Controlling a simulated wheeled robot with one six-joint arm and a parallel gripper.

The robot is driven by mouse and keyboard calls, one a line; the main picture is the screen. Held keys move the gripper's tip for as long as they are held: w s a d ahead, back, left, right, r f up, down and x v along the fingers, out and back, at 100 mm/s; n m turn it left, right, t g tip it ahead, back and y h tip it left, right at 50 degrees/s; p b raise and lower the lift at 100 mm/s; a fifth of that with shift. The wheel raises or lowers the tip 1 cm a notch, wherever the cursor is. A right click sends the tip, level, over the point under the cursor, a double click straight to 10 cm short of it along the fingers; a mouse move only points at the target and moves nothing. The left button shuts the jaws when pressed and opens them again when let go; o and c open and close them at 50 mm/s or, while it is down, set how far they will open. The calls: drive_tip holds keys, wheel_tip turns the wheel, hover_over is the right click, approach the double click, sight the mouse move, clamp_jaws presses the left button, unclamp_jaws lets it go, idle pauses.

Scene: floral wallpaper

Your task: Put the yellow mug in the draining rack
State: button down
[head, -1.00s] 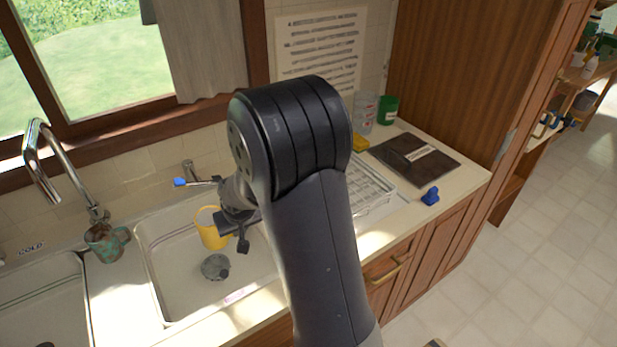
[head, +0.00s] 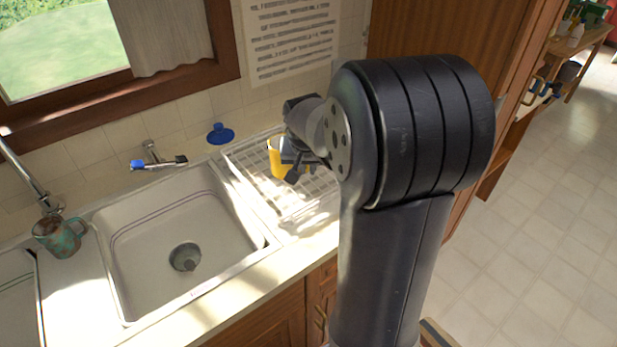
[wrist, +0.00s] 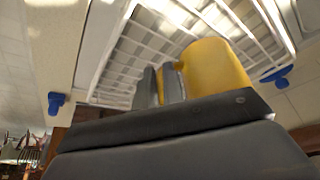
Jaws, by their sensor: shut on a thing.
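The yellow mug (head: 277,160) is held by my gripper (head: 299,160) over the white draining rack (head: 258,188) in the head view. In the wrist view the mug (wrist: 214,68) is beside the fingers of my gripper (wrist: 160,84), which are shut on it; the exact grip point is hard to see. The rack (wrist: 135,45) lies behind the mug there. I cannot tell whether the mug touches the rack. My arm hides the rack's right part in the head view.
The sink (head: 150,255) is empty to the left of the rack. A green-brown mug (head: 60,236) stands left of the sink. A blue object (head: 220,134) is behind the rack, by the wall. Another blue object (wrist: 56,103) shows in the wrist view.

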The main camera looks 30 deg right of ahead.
drive_tip(key=shift+f, duration=2.45)
drive_tip(key=shift+f, duration=0.15)
drive_tip(key=c, duration=1.5)
unclamp_jaws()
drive_tip(key=shift+r, duration=0.25)
drive_tip(key=v, duration=1.2)
drive_tip(key=shift+f+b, duration=0.1)
drive_tip(key=shift+b, duration=0.2)
